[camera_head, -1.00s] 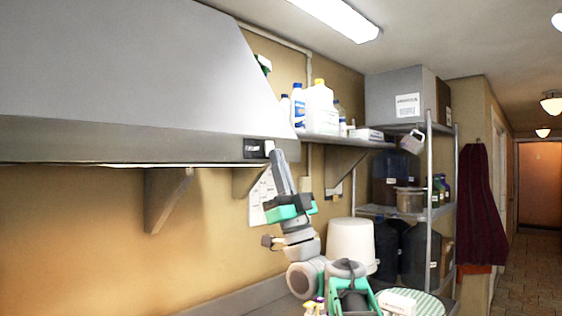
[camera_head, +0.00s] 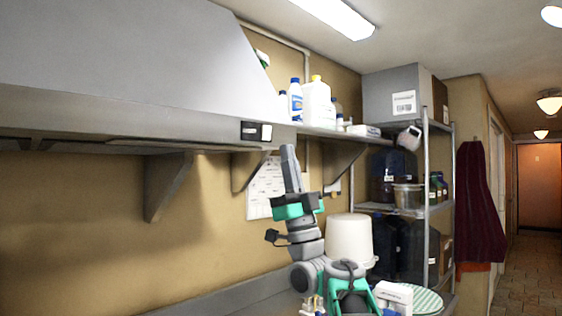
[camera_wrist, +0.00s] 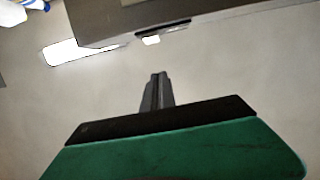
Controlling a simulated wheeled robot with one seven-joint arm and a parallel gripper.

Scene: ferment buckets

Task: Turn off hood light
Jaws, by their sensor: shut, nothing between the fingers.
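The grey hood (camera_head: 110,70) fills the upper left of the head view. Its underside is dark and the wall beneath it is dim. A black switch plate with a white part, the hood switch (camera_head: 257,131), is on the right end of its front rim. My gripper (camera_head: 288,148) points up, just right of and below the switch, apart from it. Its fingers are shut and empty. In the wrist view the shut fingers (camera_wrist: 158,77) point toward the hood edge (camera_wrist: 190,18), with the dark switch plate and white part (camera_wrist: 151,40) above them and a gap between.
A wall shelf (camera_head: 335,134) with several bottles is right of the hood. A white bucket (camera_head: 350,240) stands behind my arm. A metal rack (camera_head: 426,205) holds dark containers, with a grey box (camera_head: 392,94) on top. A lit ceiling lamp (camera_head: 335,15) is above.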

